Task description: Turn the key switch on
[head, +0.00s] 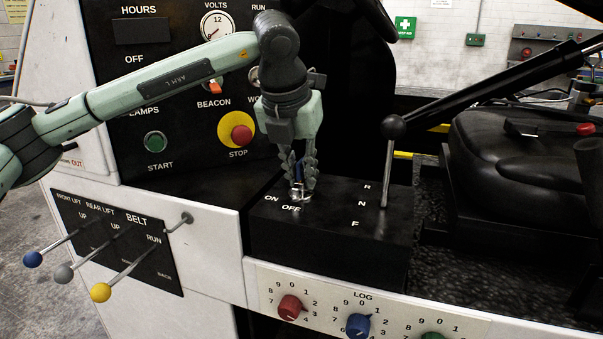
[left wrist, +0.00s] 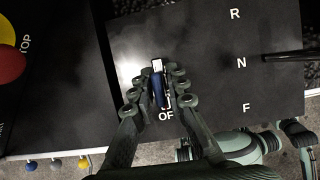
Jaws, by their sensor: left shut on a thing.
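The key with a blue head (left wrist: 158,92) stands in the key switch on top of the black console box. It shows as a small blue piece in the head view (head: 299,170), above a bright metal switch base (head: 297,195). My left gripper (head: 298,178) points down from above and is shut on the key, one finger on each side; it also shows in the left wrist view (left wrist: 159,97). The ON and OFF labels lie just in front of the switch in the head view. The fingers hide part of the switch, and I cannot tell which label the key points to.
A black-knobbed lever (head: 390,150) stands right of the switch by the R, N, F marks. The red stop button (head: 241,134) is on the panel to the left. Blue, grey and yellow levers (head: 100,291) stick out at lower left. A seat (head: 520,160) is at right.

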